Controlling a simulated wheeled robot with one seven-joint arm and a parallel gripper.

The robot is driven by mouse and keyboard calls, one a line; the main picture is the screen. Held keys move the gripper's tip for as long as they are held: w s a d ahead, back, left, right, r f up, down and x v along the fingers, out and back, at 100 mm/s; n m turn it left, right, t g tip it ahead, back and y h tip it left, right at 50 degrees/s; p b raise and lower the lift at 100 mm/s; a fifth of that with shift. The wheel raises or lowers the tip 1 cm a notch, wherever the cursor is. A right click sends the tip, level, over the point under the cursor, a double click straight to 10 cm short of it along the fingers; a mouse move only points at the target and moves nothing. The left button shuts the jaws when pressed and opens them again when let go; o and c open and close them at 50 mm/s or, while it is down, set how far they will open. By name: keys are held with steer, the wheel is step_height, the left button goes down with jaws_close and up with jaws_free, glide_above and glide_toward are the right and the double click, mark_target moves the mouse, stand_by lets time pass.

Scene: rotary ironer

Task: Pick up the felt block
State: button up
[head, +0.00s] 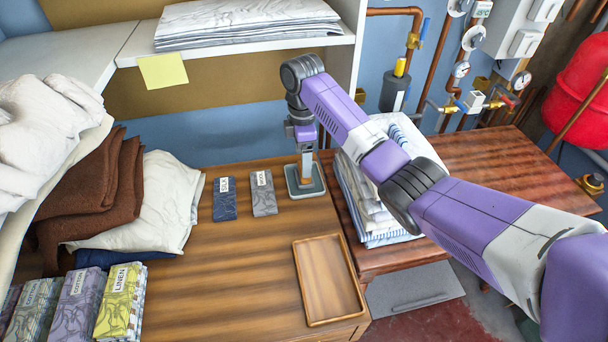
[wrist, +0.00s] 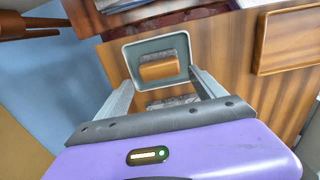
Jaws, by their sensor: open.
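The felt block (wrist: 159,70), with a tan-orange face and grey felt-like sides, lies in a small grey-green tray (wrist: 130,52) in the wrist view. In the head view the tray (head: 292,192) stands near the back right of the wooden table, and my gripper largely covers the block. My gripper (head: 304,178) points down over the tray. In the wrist view my gripper (wrist: 161,78) is open, with one finger to each side of the block. No contact with the block is visible.
Two labelled cloth swatches, one dark blue (head: 225,206) and one grey (head: 264,200), lie left of the tray. An empty wooden tray (head: 328,280) is in front. Folded striped linens (head: 366,215) stand close on the right, and brown cloths (head: 95,190) are piled at left.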

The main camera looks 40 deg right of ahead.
steer(key=shift+s+f+p, duration=0.1)
steer(key=shift+f+p, duration=0.3)
steer(key=shift+f, duration=2.8)
steer(key=c, duration=1.1)
steer(key=shift+c, duration=0.2)
steer(key=shift+r, duration=0.1)
step_height(320, 180, up, 20)
steer(key=p, duration=0.3)
steer(key=shift+p, duration=0.3)
steer(key=o, duration=0.6)
steer(key=c, duration=0.4)
steer(key=shift+c, duration=0.2)
